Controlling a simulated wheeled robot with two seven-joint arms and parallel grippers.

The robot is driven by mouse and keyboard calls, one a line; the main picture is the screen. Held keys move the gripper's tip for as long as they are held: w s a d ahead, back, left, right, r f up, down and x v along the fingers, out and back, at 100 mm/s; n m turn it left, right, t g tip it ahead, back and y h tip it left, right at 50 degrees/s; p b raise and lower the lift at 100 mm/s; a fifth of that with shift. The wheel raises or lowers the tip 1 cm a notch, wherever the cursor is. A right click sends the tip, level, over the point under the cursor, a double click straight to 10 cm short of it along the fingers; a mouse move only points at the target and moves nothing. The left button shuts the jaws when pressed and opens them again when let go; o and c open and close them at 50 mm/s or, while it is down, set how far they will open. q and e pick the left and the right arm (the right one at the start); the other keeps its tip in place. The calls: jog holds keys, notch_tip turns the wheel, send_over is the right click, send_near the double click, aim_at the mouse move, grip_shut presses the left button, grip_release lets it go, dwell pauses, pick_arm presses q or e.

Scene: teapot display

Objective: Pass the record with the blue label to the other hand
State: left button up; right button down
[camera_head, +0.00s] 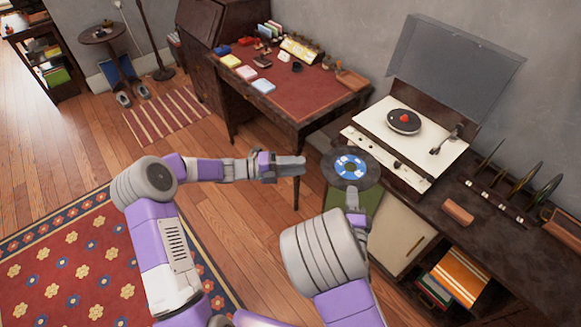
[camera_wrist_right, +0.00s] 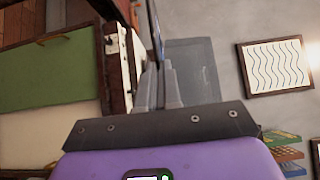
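The record with the blue label (camera_head: 368,178) is black and is held up in front of the cabinet in the head view. My right gripper (camera_head: 352,190) is shut on its near edge. In the right wrist view the record (camera_wrist_right: 155,32) shows edge-on, as a thin dark strip at the fingertips of my right gripper (camera_wrist_right: 160,70). My left gripper (camera_head: 303,164) is just left of the record, pointing at it, with a small gap in the picture. It holds nothing visible; its fingers are seen side-on, so I cannot tell their opening.
A record player (camera_head: 365,138) with a raised lid stands on the cabinet. A rack (camera_head: 497,200) with several records is at its right. A desk (camera_head: 315,100) with small items stands behind. Open wooden floor (camera_head: 245,215) lies below my left gripper.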

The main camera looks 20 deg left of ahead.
aim_at(331, 163)
pick_arm(q)
jog(key=x, duration=1)
jog(key=shift+d, duration=0.25)
jog(key=shift+c, duration=0.3)
grip_shut()
pick_arm(e)
jog(key=c, duration=1.3)
grip_release()
jog(key=shift+o, duration=0.2)
